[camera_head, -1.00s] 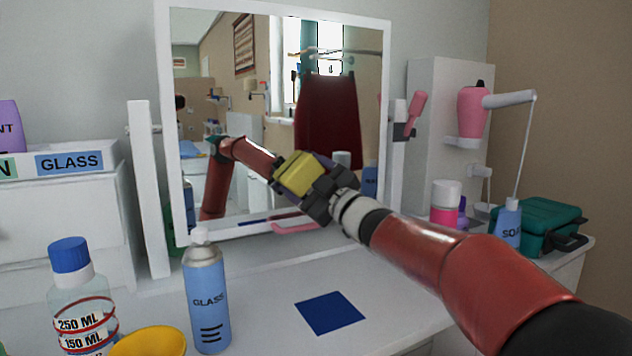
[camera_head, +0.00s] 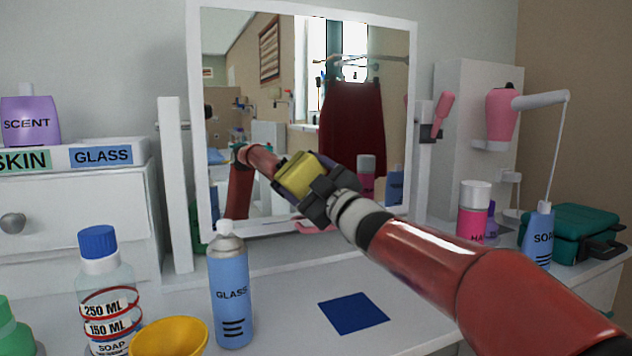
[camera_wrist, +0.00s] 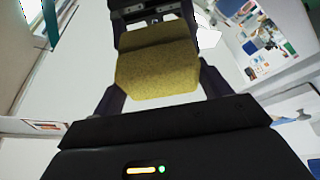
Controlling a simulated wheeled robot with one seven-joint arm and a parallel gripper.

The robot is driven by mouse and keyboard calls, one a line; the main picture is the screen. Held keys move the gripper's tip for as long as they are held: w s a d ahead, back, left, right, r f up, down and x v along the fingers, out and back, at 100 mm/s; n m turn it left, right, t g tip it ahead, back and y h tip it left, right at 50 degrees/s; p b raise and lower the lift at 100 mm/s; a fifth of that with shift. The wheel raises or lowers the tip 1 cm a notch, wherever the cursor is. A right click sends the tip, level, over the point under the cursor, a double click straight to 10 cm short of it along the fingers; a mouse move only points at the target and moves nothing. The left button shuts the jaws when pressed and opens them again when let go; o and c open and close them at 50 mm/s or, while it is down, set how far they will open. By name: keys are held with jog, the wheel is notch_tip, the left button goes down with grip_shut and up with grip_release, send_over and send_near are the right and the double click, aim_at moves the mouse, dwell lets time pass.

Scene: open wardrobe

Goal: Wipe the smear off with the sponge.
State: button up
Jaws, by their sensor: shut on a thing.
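My gripper (camera_head: 310,184) is shut on a yellow sponge (camera_head: 301,174) in front of the mirror (camera_head: 375,53). The sponge also shows in the wrist view (camera_wrist: 158,68), between the two dark fingers. It is close to the glass, but I cannot tell if it touches. My arm's reflection shows in the mirror, to the left of the sponge. I cannot make out a smear on the glass; the sponge and gripper hide part of it.
A GLASS spray can (camera_head: 231,295), a SOAP bottle (camera_head: 105,290) and a yellow bowl (camera_head: 170,338) stand at front left. A blue cloth (camera_head: 353,313) lies on the tabletop. At right are a pink can (camera_head: 474,212), a soap dispenser (camera_head: 538,236) and a teal case (camera_head: 570,232).

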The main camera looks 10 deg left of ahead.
aim_at(251, 174)
jog(key=shift+s+a+f+b, duration=0.1)
jog(key=shift+s+a+b, duration=0.4)
jog(key=shift+a, duration=0.35)
jog(key=shift+s+a+r+b, duration=0.1)
jog(key=shift+s+a+b, duration=0.25)
jog(key=shift+s+a, duration=0.35)
jog(key=shift+s+a+f+b, duration=0.1)
jog(key=shift+s+a+b, duration=0.35)
jog(key=shift+a, duration=0.55)
jog(key=shift+s+a+f+b, duration=0.1)
jog(key=shift+s+a+b, duration=0.25)
jog(key=shift+a, duration=0.2)
jog(key=shift+s+a+b, duration=0.2)
jog(key=shift+a+b, duration=0.25)
jog(key=shift+a, duration=0.05)
jog(key=shift+s+a, duration=0.15)
jog(key=shift+a, duration=0.15)
jog(key=shift+s, duration=0.2)
jog(key=shift+s+d+b, duration=0.15)
jog(key=shift+s+d, duration=0.35)
jog(key=shift+s, duration=0.25)
jog(key=shift+s+d+b, duration=0.15)
jog(key=shift+s+d, duration=0.4)
jog(key=shift+s, duration=0.25)
jog(key=shift+s+d+b, duration=0.15)
jog(key=shift+s+d, duration=0.35)
jog(key=shift+s, duration=0.25)
jog(key=shift+s, duration=0.1)
